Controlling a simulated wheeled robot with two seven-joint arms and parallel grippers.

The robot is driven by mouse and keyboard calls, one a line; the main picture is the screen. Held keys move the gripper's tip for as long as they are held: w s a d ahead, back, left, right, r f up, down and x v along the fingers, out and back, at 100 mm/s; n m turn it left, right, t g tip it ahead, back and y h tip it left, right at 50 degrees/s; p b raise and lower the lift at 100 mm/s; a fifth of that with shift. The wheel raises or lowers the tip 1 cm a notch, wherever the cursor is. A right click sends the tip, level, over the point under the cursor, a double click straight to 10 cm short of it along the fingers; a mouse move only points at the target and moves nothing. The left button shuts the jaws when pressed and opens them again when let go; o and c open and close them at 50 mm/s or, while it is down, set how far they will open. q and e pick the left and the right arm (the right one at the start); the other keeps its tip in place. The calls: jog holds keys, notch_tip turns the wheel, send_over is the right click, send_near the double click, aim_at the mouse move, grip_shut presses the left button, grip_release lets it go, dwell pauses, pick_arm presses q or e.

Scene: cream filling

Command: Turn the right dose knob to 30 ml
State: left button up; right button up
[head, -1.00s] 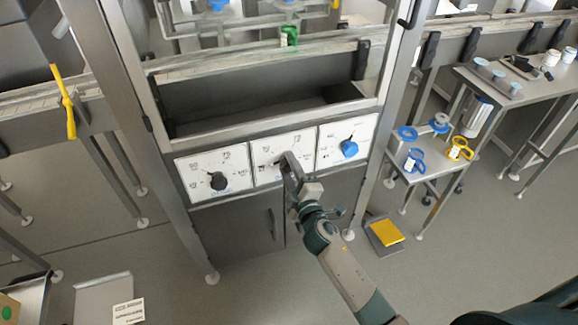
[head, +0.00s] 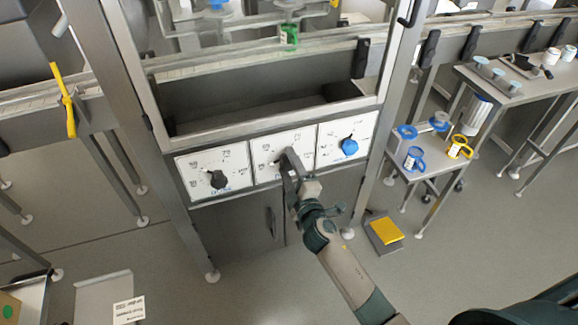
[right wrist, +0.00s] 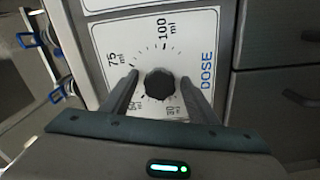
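A white panel marked DOSE (right wrist: 208,62) fills the middle of the right wrist view, with 75 ml and 100 ml marks readable and smaller marks near the fingers partly hidden. Its round black knob (right wrist: 159,84) sits between my right gripper's two fingers (right wrist: 159,80). A gap shows on each side, so the gripper is open around the knob. I cannot make out the knob's pointer. In the head view my right gripper (head: 288,160) is at the middle panel (head: 264,174) and covers its knob. My left gripper is not in view.
The left panel has another black knob (head: 218,180); the right panel has a blue knob (head: 349,147). Grey cabinet doors (head: 235,235) lie below. A side table (head: 425,165) holds blue and yellow-handled items. A yellow-topped pedal (head: 385,230) is on the floor.

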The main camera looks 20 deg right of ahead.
jog(key=shift+s, duration=0.15)
jog(key=shift+s, duration=0.6)
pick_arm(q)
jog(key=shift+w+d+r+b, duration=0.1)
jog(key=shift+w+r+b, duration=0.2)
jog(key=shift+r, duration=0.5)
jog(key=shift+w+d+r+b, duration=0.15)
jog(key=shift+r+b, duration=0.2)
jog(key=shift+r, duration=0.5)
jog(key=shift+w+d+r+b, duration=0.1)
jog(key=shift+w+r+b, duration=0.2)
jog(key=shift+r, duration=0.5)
pick_arm(e)
jog(key=s, duration=1.6)
jog(key=shift+d, duration=0.3)
